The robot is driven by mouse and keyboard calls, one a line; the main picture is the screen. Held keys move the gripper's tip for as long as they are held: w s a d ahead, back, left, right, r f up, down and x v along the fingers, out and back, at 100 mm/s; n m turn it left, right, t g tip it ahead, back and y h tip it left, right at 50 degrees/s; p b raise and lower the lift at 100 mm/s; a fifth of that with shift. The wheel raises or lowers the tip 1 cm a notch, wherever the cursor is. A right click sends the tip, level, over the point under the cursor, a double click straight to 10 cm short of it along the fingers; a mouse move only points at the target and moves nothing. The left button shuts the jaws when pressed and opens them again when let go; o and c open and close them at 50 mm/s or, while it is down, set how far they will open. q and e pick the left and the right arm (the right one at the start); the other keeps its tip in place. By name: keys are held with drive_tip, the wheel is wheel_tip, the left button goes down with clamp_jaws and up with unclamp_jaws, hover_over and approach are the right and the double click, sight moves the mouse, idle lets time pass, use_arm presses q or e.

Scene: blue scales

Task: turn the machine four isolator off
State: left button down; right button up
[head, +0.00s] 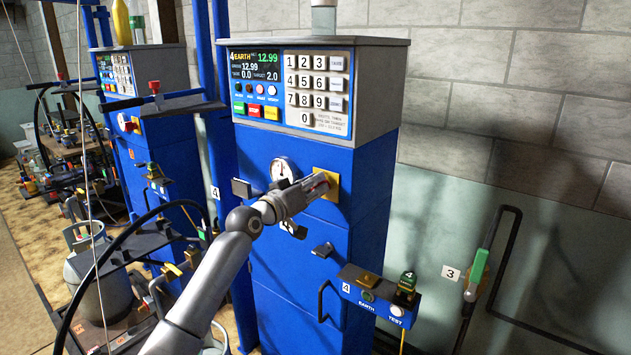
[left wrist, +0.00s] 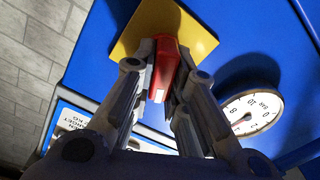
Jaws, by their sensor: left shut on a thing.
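The isolator of machine four is a red handle on a yellow plate (head: 333,182) on the front of the blue machine cabinet (head: 310,235). My left gripper (head: 318,184) is at this plate, its fingers around the handle. In the left wrist view the red handle (left wrist: 165,62) sits between the two fingers of my left gripper (left wrist: 168,80), in front of the yellow plate (left wrist: 180,22). The gripper is shut on the handle. The fingers hide part of the handle in both views. My right gripper is not in view.
A pressure gauge (head: 283,170) is just left of my gripper. The panel with display and keypad (head: 318,90) is above. A small blue box (head: 375,292) with earth and test fittings juts out lower right. Another blue machine (head: 165,150) stands to the left.

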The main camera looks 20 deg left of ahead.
use_arm(q)
drive_tip(key=n+p, duration=0.1)
drive_tip(key=n, duration=0.1)
drive_tip(key=n+p, duration=0.1)
drive_tip(key=n, duration=0.1)
drive_tip(key=n+p, duration=0.1)
drive_tip(key=n, duration=0.1)
drive_tip(key=shift+w+a+f+n, duration=0.1)
drive_tip(key=shift+a+f+n, duration=0.05)
drive_tip(key=shift+a+n, duration=0.15)
drive_tip(key=n, duration=0.1)
drive_tip(key=n+p, duration=0.2)
drive_tip(key=n, duration=0.1)
drive_tip(key=shift+f, duration=0.25)
drive_tip(key=shift+a+f+n+p, duration=0.15)
drive_tip(key=shift+n+p, duration=0.35)
drive_tip(key=shift+n, duration=0.6)
drive_tip(key=shift+f, duration=0.1)
drive_tip(key=c, duration=1.4)
unclamp_jaws()
drive_tip(key=shift+c, duration=0.2)
drive_tip(key=v, duration=1.2)
